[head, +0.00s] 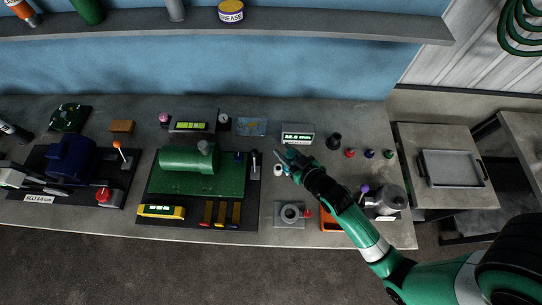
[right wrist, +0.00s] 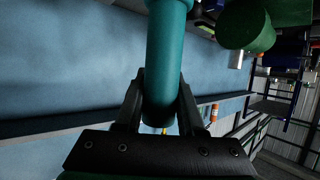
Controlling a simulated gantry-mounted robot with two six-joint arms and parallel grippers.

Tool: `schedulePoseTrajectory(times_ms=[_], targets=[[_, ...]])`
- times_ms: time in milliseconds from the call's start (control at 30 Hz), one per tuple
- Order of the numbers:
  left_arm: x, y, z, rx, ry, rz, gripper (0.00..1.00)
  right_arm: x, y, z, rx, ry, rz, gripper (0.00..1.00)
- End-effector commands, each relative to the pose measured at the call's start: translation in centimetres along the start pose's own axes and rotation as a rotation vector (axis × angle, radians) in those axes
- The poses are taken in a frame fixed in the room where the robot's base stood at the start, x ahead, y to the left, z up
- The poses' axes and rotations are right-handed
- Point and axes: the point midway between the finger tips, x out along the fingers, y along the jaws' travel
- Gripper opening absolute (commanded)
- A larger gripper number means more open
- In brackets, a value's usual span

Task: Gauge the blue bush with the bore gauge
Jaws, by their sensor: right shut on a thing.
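My right gripper (head: 287,156) is over the bench, right of the green machine. In the right wrist view it is shut on a teal cylinder (right wrist: 166,70), which looks like the bore gauge's handle; its measuring end is not clear. A small dark blue piece (head: 369,154) stands at the right between a red and a green one, apart from the gripper. A display box (head: 297,138) is behind the gripper. My left gripper (head: 64,191) seems to be at the far left; its fingers are unclear.
The green machine (head: 188,158) stands left of my right gripper. A grey block with a ring (head: 291,213) is in front. An orange tray (head: 329,222) is partly under my right arm, near a grey canister (head: 390,201). A shelf (head: 300,26) overhangs the back.

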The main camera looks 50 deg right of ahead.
Motion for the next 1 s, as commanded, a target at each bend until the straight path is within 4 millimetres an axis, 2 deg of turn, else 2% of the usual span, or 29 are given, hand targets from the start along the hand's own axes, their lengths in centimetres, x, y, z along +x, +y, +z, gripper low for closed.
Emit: schedulePoseTrajectory(times_ms=[33, 200, 367, 667, 1000], targets=[[0.5, 0.0, -0.4, 0.000, 0.000, 0.000, 1.00, 0.4, 1.7, -0.1, 0.015, 0.000, 0.039, 0.00], [1.1, 0.0, -1.0, 0.000, 0.000, 0.000, 1.00, 1.3, 6.2, 0.7, 0.057, 0.001, 0.138, 0.00], [1.3, 0.0, -1.2, 0.000, 0.000, 0.000, 1.00, 1.6, 8.7, 1.4, 0.079, 0.001, 0.193, 0.00], [0.8, 0.0, -0.7, 0.000, 0.000, 0.000, 1.00, 1.9, 8.9, 2.1, 0.081, 0.003, 0.198, 0.00], [-1.4, 0.0, 1.3, 0.000, 0.000, 0.000, 1.00, 3.1, 8.9, 5.0, 0.081, 0.003, 0.197, 0.00]])
